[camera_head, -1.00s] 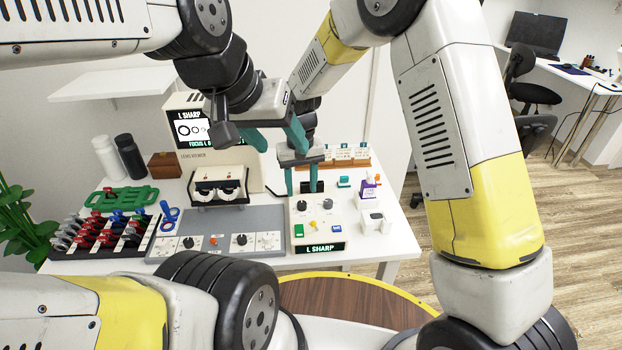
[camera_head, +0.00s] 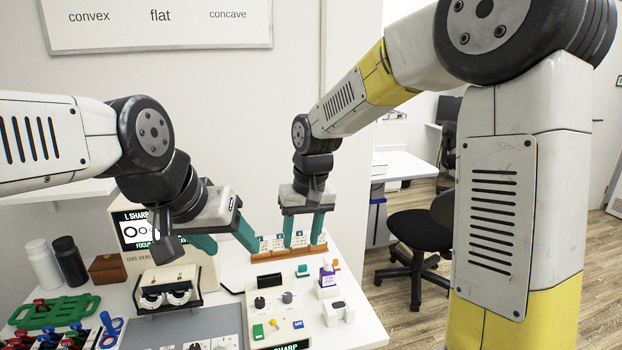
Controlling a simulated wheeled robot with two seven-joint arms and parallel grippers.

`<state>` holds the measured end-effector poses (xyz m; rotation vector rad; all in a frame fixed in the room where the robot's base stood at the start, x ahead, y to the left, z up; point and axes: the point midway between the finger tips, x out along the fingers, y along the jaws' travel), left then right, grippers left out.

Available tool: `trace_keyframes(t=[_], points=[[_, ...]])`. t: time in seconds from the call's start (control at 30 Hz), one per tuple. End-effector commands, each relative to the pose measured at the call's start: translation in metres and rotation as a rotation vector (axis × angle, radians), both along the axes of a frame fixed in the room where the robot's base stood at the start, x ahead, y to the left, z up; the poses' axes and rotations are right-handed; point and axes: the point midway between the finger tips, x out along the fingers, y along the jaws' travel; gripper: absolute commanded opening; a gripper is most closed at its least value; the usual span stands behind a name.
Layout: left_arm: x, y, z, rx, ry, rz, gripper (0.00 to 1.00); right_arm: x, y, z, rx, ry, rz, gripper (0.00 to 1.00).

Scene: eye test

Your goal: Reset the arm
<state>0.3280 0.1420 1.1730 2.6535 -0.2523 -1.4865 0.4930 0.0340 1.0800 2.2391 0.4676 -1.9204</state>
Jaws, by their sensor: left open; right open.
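My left gripper (camera_head: 230,244) reaches in from the left with its two teal fingers spread apart and nothing between them. It hangs in front of the lens viewer (camera_head: 207,275), to the right of its screen. My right gripper (camera_head: 302,242) points down with its teal fingers apart and empty. In the picture its fingertips overlap the wooden rack of white cards (camera_head: 265,255); I cannot tell whether they touch. The white control box (camera_head: 278,315) with knobs and coloured buttons lies below both grippers.
The white table (camera_head: 367,331) also holds a black stand with two round lenses (camera_head: 168,290), a green tray (camera_head: 47,314), a brown box (camera_head: 108,268), two bottles (camera_head: 70,262) and a purple-and-white item (camera_head: 327,277). A black chair (camera_head: 415,235) stands beyond on the right.

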Motion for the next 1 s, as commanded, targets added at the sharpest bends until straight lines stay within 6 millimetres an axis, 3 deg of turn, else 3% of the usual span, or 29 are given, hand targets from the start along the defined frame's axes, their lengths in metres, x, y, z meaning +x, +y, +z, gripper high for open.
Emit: trace_keyframes(t=[0.03,0.2,0.3,0.5,0.7,1.0], points=[[0.000,0.000,0.000,0.000,0.000,0.000,0.58,-0.008,-0.022,0.019,0.024,-0.030,-0.028,0.47],[0.000,0.000,0.000,0.000,0.000,0.000,0.58,-0.045,-0.081,0.061,0.081,-0.116,-0.105,0.47],[0.000,0.000,0.000,0.000,0.000,0.000,0.58,-0.072,-0.111,0.078,0.110,-0.172,-0.150,0.47],[0.000,0.000,0.000,0.000,0.000,0.000,0.58,-0.126,-0.155,0.093,0.144,-0.281,-0.230,0.47],[0.000,0.000,0.000,0.000,0.000,0.000,0.58,-0.158,-0.173,0.093,0.156,-0.348,-0.275,0.47],[0.000,0.000,0.000,0.000,0.000,0.000,0.58,-0.165,-0.176,0.092,0.157,-0.362,-0.283,0.47]])
